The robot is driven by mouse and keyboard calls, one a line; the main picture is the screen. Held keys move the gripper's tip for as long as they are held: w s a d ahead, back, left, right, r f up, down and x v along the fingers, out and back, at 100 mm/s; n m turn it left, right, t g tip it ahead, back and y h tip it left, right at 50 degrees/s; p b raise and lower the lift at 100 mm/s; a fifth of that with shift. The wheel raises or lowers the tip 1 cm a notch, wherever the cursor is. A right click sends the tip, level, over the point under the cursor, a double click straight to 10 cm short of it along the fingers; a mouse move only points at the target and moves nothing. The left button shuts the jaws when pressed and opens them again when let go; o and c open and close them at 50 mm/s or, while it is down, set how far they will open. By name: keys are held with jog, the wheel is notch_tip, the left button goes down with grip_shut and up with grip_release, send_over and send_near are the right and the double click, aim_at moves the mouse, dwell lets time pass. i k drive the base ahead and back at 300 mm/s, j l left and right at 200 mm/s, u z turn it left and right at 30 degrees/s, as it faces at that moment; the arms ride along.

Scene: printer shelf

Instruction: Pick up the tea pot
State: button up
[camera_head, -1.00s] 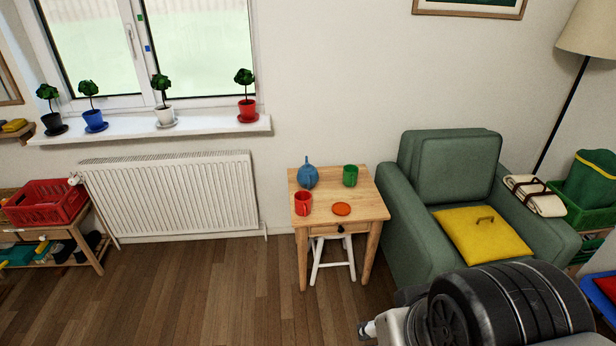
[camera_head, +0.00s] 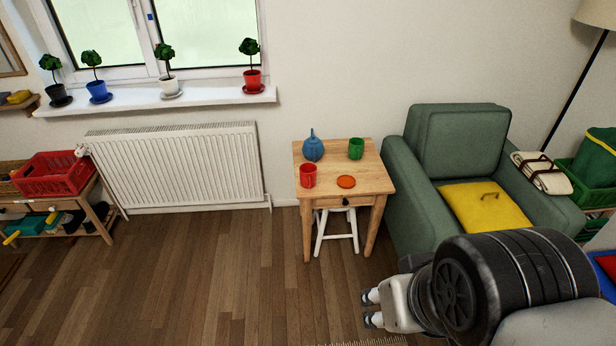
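The blue tea pot (camera_head: 313,149) stands upright at the back left of the small wooden table (camera_head: 372,181). A green mug (camera_head: 356,149) stands to its right. A red mug (camera_head: 308,176) stands in front of it, and an orange-red disc (camera_head: 346,182) lies to the right of the red mug. My gripper (camera_head: 370,308) is at the lower right, well in front of the table and apart from it. Its two fingertips show with a gap between them, and nothing is seen in it.
A green armchair (camera_head: 417,197) with a yellow cushion (camera_head: 482,206) stands close to the table's right. A white stool (camera_head: 336,232) is under the table. A radiator (camera_head: 178,165) is on the wall at left. The wooden floor (camera_head: 235,270) in front is clear.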

aim_at(313, 149)
jog(key=i+u, duration=0.2)
jog(key=u, duration=0.2)
jog(key=i+l+u, duration=0.15)
jog(key=u, duration=0.25)
jog(key=i+l+u, duration=0.15)
jog(key=u, duration=0.2)
